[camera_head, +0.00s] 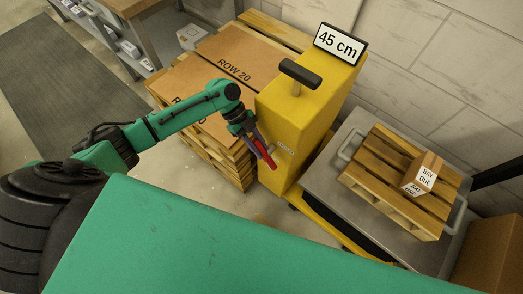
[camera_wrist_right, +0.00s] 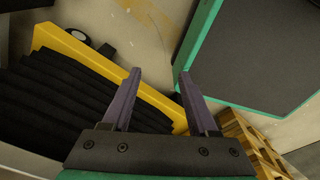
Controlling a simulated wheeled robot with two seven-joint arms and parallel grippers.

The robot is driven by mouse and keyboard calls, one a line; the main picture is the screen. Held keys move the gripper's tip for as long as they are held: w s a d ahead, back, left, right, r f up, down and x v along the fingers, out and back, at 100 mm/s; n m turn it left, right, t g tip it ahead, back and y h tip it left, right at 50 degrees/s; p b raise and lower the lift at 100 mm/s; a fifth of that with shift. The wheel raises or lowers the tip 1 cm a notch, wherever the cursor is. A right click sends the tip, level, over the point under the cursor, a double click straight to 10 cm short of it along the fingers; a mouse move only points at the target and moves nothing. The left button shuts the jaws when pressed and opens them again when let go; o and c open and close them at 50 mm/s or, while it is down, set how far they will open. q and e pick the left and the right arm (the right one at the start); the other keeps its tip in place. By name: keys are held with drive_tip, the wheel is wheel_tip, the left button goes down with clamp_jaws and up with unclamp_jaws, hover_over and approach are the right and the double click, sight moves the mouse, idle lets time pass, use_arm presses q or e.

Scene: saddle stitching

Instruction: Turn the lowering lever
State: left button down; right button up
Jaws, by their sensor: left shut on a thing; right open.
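The yellow lift column (camera_head: 297,115) stands in the middle of the head view, with a black T-handle (camera_head: 300,73) on top and a sign reading 45 cm (camera_head: 340,43). The red lowering lever (camera_head: 263,152) is on the column's left-facing side. My left gripper (camera_head: 258,146) is shut on the red lever, its fingers partly covering it. My right gripper (camera_wrist_right: 158,85) shows in the right wrist view, open and empty, with two purple fingers apart above the yellow frame and black bellows (camera_wrist_right: 75,90).
The grey lift platform (camera_head: 350,125) carries a wooden pallet (camera_head: 385,185) with a BAY ONE box (camera_head: 424,173). A workbench (camera_head: 150,35) stands at the back left. Bare floor (camera_head: 180,185) lies left of the column.

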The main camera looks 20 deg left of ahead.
wheel_tip(320, 180, down, 14)
drive_tip(key=b, duration=1.3)
use_arm(q)
drive_tip(key=shift+w+a+f+g+h+b, duration=0.1)
drive_tip(key=shift+a+f+g+h+b, duration=0.3)
drive_tip(key=shift+h, duration=0.95)
drive_tip(key=shift+w+d+f+g+h+b, duration=0.1)
drive_tip(key=shift+f+g+h, duration=0.35)
drive_tip(key=shift+h, duration=0.85)
drive_tip(key=shift+w+a+f+g+h+b, duration=0.1)
drive_tip(key=shift+a+f+g+h+b, duration=0.15)
drive_tip(key=shift+g+h, duration=0.75)
use_arm(e)
drive_tip(key=shift+w+a+r, duration=0.15)
drive_tip(key=shift+w+a, duration=0.05)
drive_tip(key=shift+w, duration=0.7)
drive_tip(key=shift+w+a+r, duration=0.15)
drive_tip(key=shift+w+r, duration=0.05)
drive_tip(key=shift+w, duration=0.75)
drive_tip(key=shift+w+a+r, duration=0.15)
drive_tip(key=shift+w+a, duration=0.05)
drive_tip(key=shift+w, duration=0.7)
use_arm(q)
drive_tip(key=shift+t+h, duration=0.35)
drive_tip(key=c, duration=0.7)
unclamp_jaws()
